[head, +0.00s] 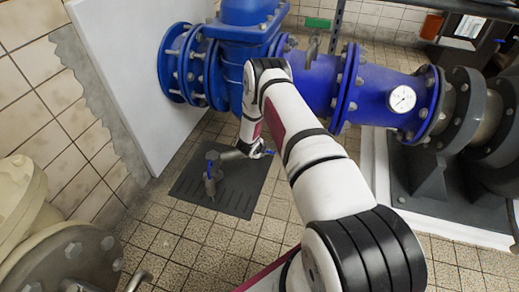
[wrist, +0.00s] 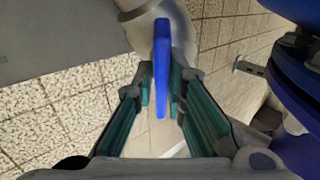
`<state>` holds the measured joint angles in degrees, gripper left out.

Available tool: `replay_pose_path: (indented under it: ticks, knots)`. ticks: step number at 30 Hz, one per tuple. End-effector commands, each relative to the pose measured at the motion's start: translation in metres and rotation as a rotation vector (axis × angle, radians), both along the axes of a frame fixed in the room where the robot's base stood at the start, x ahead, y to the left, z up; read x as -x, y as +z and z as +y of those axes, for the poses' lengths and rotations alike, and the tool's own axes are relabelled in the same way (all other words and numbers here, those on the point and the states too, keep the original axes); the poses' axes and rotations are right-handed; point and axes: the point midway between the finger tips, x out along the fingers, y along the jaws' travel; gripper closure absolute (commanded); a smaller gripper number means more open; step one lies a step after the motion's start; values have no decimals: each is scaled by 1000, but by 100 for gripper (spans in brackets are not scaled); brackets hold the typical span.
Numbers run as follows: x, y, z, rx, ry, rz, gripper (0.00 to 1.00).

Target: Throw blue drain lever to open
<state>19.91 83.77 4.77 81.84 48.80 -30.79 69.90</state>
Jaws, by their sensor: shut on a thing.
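The blue drain lever (wrist: 161,70) is a thin flat bar, upright in the wrist view, between the two teal-padded fingers of my gripper (wrist: 161,95). The gripper is shut on it. A pale pipe fitting (wrist: 178,30) shows behind the lever's upper end. In the head view, my gripper (head: 225,156) reaches left to the small drain valve above the floor grate. A bit of the blue lever shows there too (head: 211,170), small and partly hidden.
A dark slotted grate (head: 235,198) lies in the tiled floor under the valve. A large blue flanged pipe (head: 375,90) with a gauge runs behind my arm. A pale panel (head: 130,75) stands left. A cream flanged fitting (head: 60,245) is at the lower left.

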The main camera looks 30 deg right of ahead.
Motion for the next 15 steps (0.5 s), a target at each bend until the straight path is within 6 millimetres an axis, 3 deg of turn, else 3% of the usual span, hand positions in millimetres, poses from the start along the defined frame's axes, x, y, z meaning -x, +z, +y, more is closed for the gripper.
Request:
replay_pose_path:
  ticks: [15]
  knots:
    - [4,-2,-4,278,274,83,100]
